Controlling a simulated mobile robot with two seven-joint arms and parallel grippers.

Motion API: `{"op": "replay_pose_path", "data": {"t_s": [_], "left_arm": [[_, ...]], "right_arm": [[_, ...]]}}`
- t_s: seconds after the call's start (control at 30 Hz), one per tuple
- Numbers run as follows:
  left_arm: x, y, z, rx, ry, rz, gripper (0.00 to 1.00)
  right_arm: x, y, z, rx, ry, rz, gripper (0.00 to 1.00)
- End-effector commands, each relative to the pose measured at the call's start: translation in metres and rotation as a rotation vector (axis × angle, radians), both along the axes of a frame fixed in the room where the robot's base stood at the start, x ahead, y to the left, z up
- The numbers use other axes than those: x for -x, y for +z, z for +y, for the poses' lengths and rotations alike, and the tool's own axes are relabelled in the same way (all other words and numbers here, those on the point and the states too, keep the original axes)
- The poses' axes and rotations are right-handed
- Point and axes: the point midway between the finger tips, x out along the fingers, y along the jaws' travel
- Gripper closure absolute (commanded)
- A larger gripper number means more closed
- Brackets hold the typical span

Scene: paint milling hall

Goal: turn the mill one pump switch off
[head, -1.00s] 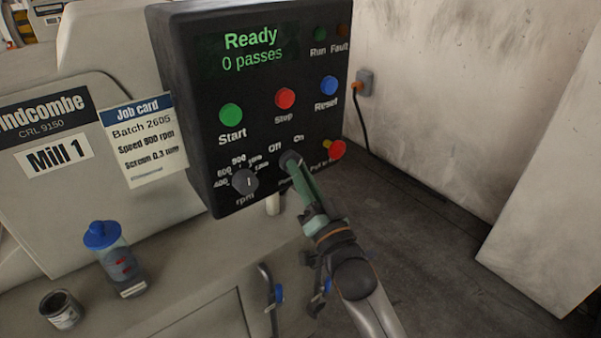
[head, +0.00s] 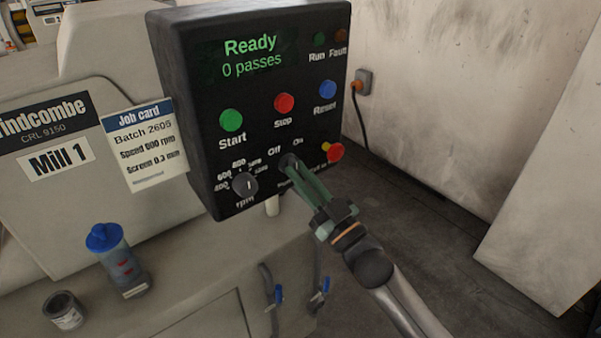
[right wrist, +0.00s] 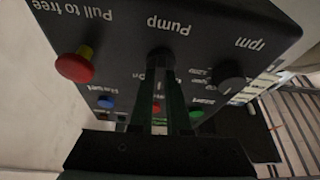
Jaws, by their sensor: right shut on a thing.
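The mill one pump switch (head: 289,160) is a dark round knob low on the black control panel of Mill 1, below the Off and On labels. My right gripper (head: 297,168) comes in from the lower right with its green fingers shut on this knob. In the right wrist view the panel is upside down, and the knob (right wrist: 160,59) sits between the fingertips by the Pump label. The fingers hide part of the knob and labels, so I cannot tell its pointer setting. My left gripper is not in view.
The rpm knob (head: 244,184) is close on the left, the red pull-to-free button (head: 335,153) close on the right. Start (head: 231,120), Stop (head: 284,103) and Reset (head: 328,90) are above. A blue-capped bottle (head: 117,262) and a small tin (head: 64,311) stand on the ledge.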

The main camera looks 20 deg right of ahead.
Motion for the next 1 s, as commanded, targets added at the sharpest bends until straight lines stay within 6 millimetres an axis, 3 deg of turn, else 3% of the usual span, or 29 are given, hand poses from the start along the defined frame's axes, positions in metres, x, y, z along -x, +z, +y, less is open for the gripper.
{"op": "replay_pose_path", "data": {"t_s": [0.5,1.0], "left_arm": [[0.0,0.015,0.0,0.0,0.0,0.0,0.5],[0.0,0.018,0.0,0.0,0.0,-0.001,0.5]], "right_arm": [[-0.001,0.002,-0.003,0.353,-0.001,-0.127,1.0],[-0.001,0.001,-0.003,0.433,-0.002,-0.156,1.0]]}}
